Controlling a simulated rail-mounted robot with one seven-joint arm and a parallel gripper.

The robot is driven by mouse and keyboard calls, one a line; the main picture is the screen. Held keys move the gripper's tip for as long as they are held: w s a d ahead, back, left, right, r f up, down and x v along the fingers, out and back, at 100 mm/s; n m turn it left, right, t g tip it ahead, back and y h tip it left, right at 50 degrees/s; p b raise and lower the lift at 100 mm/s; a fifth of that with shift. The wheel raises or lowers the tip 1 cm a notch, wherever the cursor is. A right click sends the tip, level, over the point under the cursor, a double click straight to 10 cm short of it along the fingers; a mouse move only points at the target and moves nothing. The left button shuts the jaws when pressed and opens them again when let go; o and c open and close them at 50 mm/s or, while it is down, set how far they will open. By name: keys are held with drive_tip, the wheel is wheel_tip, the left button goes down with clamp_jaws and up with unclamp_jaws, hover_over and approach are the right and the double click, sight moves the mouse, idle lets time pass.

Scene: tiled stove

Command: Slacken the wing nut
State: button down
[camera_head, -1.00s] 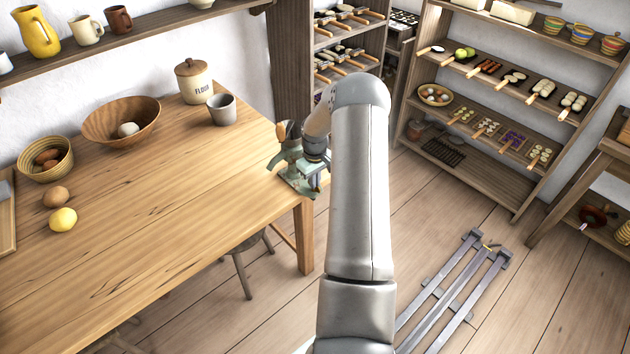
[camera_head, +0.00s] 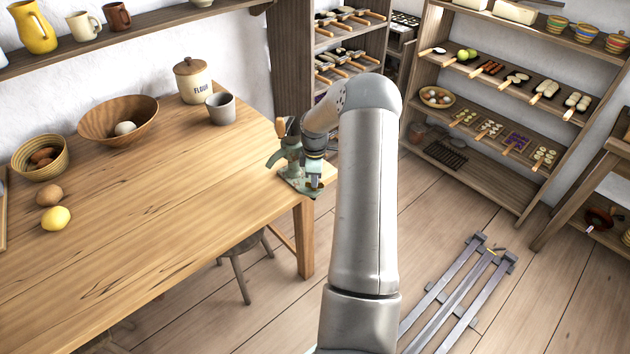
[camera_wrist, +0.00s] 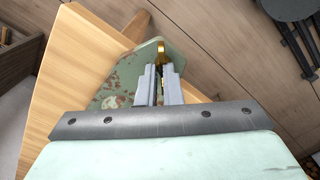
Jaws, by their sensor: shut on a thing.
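A worn pale-green metal device (camera_head: 287,160) with a wooden handle (camera_head: 280,127) stands at the table's right corner. In the wrist view its flat green plate (camera_wrist: 118,84) lies over the table corner. A brass-coloured piece (camera_wrist: 162,52), which looks like the wing nut, shows just beyond and between my fingertips. My gripper (camera_wrist: 159,74) is shut on it; the gripped part is mostly hidden by the fingers. In the head view my gripper (camera_head: 314,172) is beside the device, and the wing nut cannot be made out there.
The wooden table (camera_head: 170,200) holds a flour jar (camera_head: 193,82), a grey cup (camera_head: 221,108), a bowl (camera_head: 110,115), a basket and a lemon (camera_head: 56,218). A stool (camera_head: 242,262) stands under its edge. Food shelves (camera_head: 495,110) stand behind on the right.

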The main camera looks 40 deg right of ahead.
drive_tip(key=shift+w+n, duration=0.1)
drive_tip(key=shift+n, duration=1.2)
drive_tip(key=c, duration=1.6)
unclamp_jaws()
